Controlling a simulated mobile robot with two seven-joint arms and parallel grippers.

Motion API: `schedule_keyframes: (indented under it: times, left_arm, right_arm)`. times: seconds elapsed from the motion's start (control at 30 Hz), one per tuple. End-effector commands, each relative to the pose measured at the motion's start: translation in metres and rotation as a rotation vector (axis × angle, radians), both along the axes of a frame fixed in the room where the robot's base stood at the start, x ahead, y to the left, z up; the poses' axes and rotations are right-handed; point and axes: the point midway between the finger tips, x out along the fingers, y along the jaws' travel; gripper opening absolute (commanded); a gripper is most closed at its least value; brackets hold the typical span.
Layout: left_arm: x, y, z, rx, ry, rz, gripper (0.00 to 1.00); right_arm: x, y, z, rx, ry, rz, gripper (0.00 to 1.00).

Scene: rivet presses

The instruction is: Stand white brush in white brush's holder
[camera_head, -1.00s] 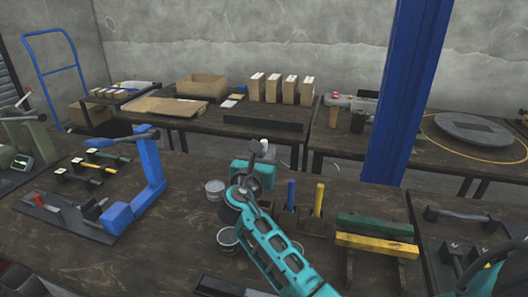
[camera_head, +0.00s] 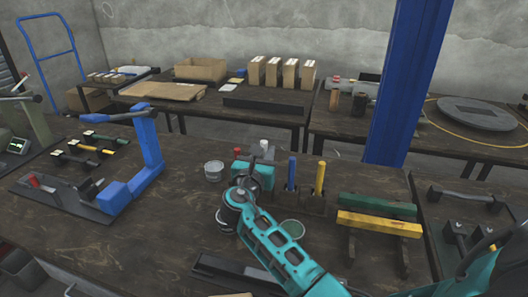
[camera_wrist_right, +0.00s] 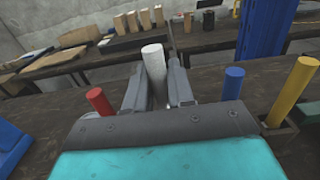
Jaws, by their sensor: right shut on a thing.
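My right gripper (camera_wrist_right: 158,88) is shut on the white brush (camera_wrist_right: 154,70), which stands roughly upright between the two fingers. In the head view the white brush's top (camera_head: 263,145) shows just above my right gripper (camera_head: 262,160). The brush's lower end and the white brush's holder are hidden behind the gripper, so I cannot tell whether the brush is inside it. A red brush (camera_wrist_right: 98,101) stands to the left. A blue brush (camera_head: 292,172) and a yellow brush (camera_head: 320,177) stand to the right in dark holders. My left gripper is not in view.
A grey can (camera_head: 214,171) stands left of the gripper. A blue press frame (camera_head: 150,160) is further left. Green (camera_head: 377,206) and yellow (camera_head: 379,224) bars lie on a rack at the right. A blue post (camera_head: 408,80) rises behind. The table's middle left is fairly clear.

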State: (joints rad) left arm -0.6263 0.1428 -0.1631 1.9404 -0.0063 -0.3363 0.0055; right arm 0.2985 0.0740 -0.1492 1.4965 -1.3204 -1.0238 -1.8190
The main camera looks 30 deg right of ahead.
Motion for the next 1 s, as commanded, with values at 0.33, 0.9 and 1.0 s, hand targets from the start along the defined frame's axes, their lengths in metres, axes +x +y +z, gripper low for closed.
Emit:
schedule_keyframes:
  times: [0.33, 0.9, 1.0]
  left_arm:
    - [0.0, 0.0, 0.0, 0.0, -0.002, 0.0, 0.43]
    - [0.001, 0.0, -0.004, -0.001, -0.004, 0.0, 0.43]
    - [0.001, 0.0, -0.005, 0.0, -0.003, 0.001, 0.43]
  right_arm:
    - [0.0, 0.0, -0.001, -0.001, 0.001, 0.0, 0.0]
    - [0.0, 0.0, -0.01, -0.001, 0.002, 0.0, 0.0]
    - [0.0, 0.0, -0.012, -0.001, 0.002, 0.0, 0.0]
